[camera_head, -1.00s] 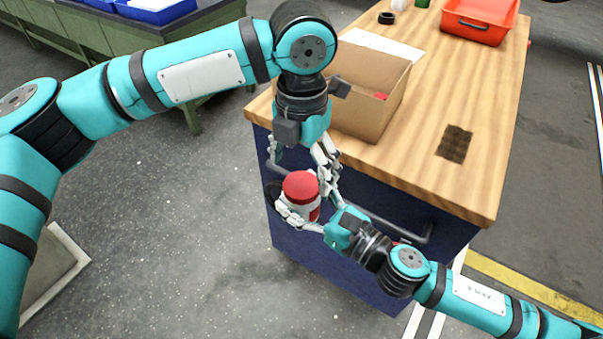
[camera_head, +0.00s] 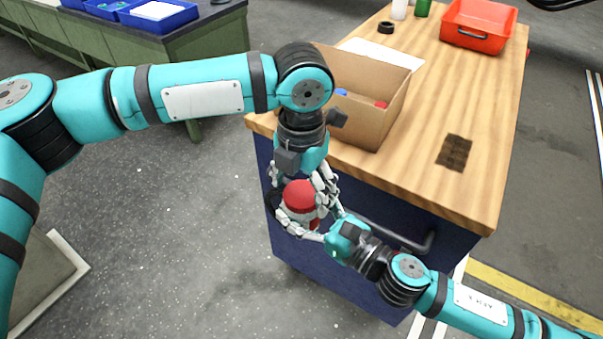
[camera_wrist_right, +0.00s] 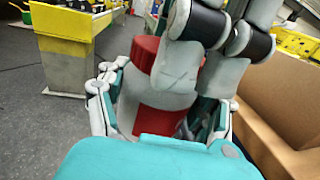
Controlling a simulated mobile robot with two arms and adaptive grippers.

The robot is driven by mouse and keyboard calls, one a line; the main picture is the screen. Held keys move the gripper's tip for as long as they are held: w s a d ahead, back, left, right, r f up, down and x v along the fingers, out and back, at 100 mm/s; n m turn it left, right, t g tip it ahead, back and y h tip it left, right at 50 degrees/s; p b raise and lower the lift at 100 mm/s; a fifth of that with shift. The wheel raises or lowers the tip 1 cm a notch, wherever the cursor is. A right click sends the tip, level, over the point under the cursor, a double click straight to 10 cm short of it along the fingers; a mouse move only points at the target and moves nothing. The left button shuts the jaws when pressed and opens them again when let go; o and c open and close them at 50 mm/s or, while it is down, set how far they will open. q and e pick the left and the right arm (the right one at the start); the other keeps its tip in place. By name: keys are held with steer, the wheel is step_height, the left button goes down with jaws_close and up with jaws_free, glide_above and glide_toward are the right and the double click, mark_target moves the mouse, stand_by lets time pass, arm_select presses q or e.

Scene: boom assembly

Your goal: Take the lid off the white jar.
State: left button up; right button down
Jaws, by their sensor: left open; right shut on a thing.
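The white jar (camera_wrist_right: 158,88) has a red lid (camera_head: 299,195) and a red label. It is held in front of the workbench's dark blue side, and the lid is on it. My right gripper (camera_head: 307,216) is shut on the jar body, with its fingers on either side in the right wrist view. My left gripper (camera_head: 303,182) is open and points down at the lid from above, with fingers beside it. One left finger (camera_wrist_right: 182,65) covers part of the lid and jar in the right wrist view. Whether the left fingers touch the lid cannot be told.
The wooden workbench (camera_head: 420,185) carries a cardboard box (camera_head: 372,110) with small red and blue things in it, right beside my left wrist. A bench handle (camera_head: 425,243) is near my right wrist.

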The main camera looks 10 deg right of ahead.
arm_select(q)
steer(key=shift+f, duration=0.2)
steer(key=shift+c, duration=0.4)
steer(key=c, duration=1.1)
steer(key=o, duration=1.2)
